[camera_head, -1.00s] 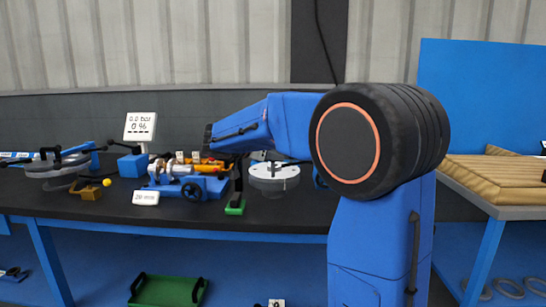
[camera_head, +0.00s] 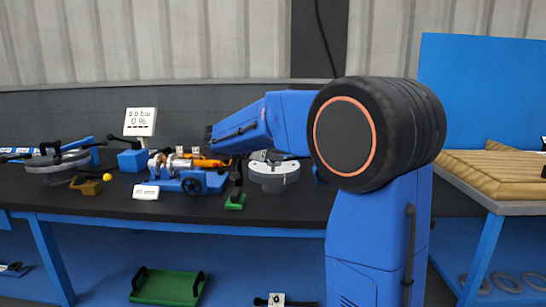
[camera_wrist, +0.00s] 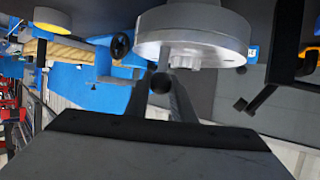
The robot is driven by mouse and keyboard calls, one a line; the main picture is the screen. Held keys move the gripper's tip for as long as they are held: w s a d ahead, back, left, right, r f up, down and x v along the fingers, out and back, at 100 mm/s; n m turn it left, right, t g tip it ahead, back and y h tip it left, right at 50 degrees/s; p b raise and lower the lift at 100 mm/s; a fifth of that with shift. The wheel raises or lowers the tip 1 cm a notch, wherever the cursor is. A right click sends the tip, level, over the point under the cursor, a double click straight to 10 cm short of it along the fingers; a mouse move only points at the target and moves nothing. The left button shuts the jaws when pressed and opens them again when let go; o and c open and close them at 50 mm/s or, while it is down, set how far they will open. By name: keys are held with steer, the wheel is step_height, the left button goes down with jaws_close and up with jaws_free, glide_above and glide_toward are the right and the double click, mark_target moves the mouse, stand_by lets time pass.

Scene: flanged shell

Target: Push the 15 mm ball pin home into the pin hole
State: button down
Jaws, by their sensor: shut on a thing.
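The grey-white round flanged shell (camera_head: 273,171) stands on the dark bench, right of the blue vise-like fixture. In the wrist view a round pale flanged part (camera_wrist: 195,35), seemingly this shell, fills the top centre. My gripper (camera_wrist: 160,78) is close to its rim, with its two fingers shut on a small part whose dark ball (camera_wrist: 161,83) shows between them; this looks like the ball pin.
The blue fixture (camera_head: 192,182) with a handwheel is left of the shell, and a green-based black handle (camera_head: 236,200) stands between them. A white display (camera_head: 140,122) is behind. A second round part (camera_head: 58,165) is at far left. A dark ball-ended lever (camera_wrist: 240,104) is near my fingers.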

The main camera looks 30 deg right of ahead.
steer(key=shift+f, duration=1.35)
steer(key=c, duration=1.4)
jaws_free()
steer(key=shift+c, duration=0.2)
steer(key=v, duration=1.7)
steer(key=shift+a, duration=0.15)
